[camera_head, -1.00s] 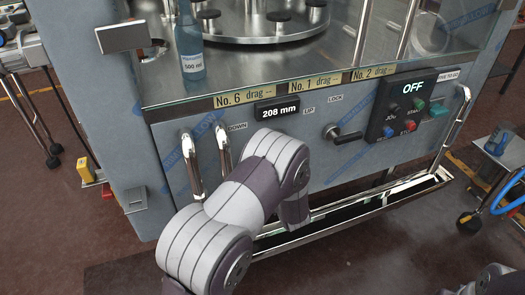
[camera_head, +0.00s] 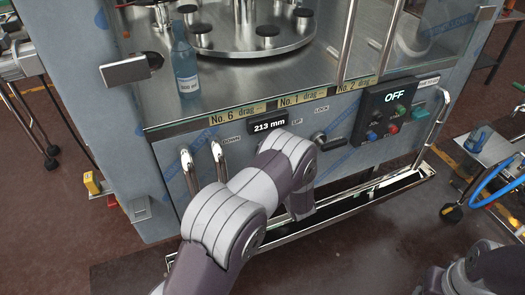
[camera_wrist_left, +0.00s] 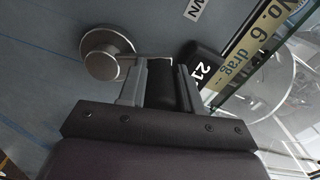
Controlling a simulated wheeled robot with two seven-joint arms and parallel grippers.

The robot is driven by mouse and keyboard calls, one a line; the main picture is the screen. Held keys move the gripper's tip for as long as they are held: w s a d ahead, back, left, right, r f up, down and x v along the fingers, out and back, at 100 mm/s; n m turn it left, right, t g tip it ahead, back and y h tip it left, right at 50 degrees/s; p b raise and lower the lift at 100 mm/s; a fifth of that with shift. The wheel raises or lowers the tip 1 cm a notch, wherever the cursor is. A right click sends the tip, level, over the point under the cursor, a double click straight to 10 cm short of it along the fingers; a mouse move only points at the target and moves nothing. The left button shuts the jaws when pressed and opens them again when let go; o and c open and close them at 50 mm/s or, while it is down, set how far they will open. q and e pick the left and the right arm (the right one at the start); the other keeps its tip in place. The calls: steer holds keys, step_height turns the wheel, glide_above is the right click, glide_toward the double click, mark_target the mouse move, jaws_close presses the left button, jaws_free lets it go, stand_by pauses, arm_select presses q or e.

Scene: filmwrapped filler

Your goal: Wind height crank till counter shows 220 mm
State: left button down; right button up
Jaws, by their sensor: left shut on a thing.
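The counter (camera_head: 268,123) on the grey machine's front panel reads 213 mm in the head view. It also shows partly in the left wrist view (camera_wrist_left: 203,70). The height crank is hidden behind my left arm in the head view. In the left wrist view its round metal hub (camera_wrist_left: 107,52) sits on the panel, beside my gripper. My left gripper (camera_wrist_left: 160,82) is shut on the crank's dark handle (camera_wrist_left: 161,90), close to the counter. My right gripper is out of view; only part of that arm shows at the lower right.
A lock lever (camera_head: 328,145) and a control box reading OFF (camera_head: 390,112) are right of the counter. Two upright chrome handles (camera_head: 220,160) stand at left. A chrome-edged tray (camera_head: 400,187) runs below. A blue bottle (camera_head: 186,62) stands behind the glass.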

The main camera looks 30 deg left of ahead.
arm_select(q)
steer(key=shift+w+d+r+m+p, duration=0.1)
steer(key=shift+w+d+m+p, duration=0.3)
steer(key=shift+m, duration=0.5)
steer(key=shift+w+d+r+m+p, duration=0.2)
steer(key=shift+w+d+m, duration=0.25)
steer(key=shift+m, duration=0.45)
steer(key=shift+w+d+r+m+p, duration=0.1)
steer(key=shift+w+d+m+p, duration=0.3)
steer(key=shift+m, duration=0.5)
steer(key=shift+w, duration=0.1)
steer(key=c, duration=0.8)
jaws_free()
steer(key=shift+f, duration=0.1)
steer(key=v, duration=1.2)
steer(key=shift+s+d, duration=0.25)
